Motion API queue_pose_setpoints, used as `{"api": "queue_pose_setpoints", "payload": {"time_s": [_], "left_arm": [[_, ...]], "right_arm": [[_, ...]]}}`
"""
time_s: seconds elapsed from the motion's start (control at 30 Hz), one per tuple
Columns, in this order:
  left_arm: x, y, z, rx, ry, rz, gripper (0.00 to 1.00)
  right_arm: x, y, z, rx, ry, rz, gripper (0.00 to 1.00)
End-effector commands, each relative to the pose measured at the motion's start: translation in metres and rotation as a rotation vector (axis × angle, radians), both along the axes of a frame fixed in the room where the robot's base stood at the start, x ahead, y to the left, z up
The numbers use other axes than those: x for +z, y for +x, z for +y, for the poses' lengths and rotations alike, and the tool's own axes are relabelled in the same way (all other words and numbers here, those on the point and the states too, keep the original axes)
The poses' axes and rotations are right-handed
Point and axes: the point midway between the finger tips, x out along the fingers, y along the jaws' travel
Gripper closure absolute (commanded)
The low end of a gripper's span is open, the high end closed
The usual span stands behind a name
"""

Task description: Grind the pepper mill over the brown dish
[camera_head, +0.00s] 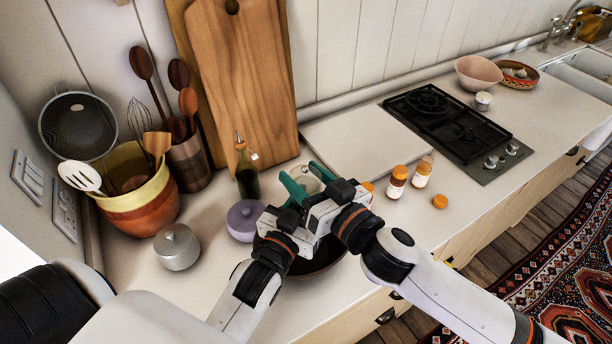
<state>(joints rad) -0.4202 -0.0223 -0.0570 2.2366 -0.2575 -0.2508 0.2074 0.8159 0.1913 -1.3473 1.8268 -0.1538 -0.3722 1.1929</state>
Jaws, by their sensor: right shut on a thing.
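The brown dish (318,262) is on the counter under my two wrists, and only part of its dark rim and inside shows. My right gripper (307,180) reaches in above and behind the dish, its teal fingers pointing away from me. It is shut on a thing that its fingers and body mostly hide. I cannot clearly make out the pepper mill; the held thing may be it. My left gripper (281,228) is close beside the right one over the dish's left side. Its fingertips are hidden, so I cannot tell its opening.
A lilac lidded pot (243,221) and an oil bottle (246,172) stand close left of the grippers. A grey lidded pot (177,247) is farther left. Orange-capped jars (396,182) stand to the right, before the black hob (447,121). Cutting boards (243,80) lean behind.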

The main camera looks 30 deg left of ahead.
Motion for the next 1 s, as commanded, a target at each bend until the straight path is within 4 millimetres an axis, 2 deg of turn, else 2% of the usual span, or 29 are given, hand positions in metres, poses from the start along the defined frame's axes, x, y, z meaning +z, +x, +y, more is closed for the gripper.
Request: {"api": "queue_pose_setpoints", "payload": {"time_s": [0.2,0.5,1.0], "left_arm": [[0.0001,-0.0002,-0.0018,-0.003,0.001,0.000,0.78],[-0.0002,-0.0003,-0.0021,-0.004,0.001,0.001,0.78],[-0.0005,-0.0004,-0.0021,-0.004,0.002,0.001,0.78]], "right_arm": [[0.0006,-0.0032,0.0023,-0.184,0.006,0.008,0.70],[0.0019,-0.0022,0.0022,-0.370,0.004,0.001,0.70],[0.0016,-0.0001,-0.0001,-0.464,-0.004,-0.004,0.70]]}}
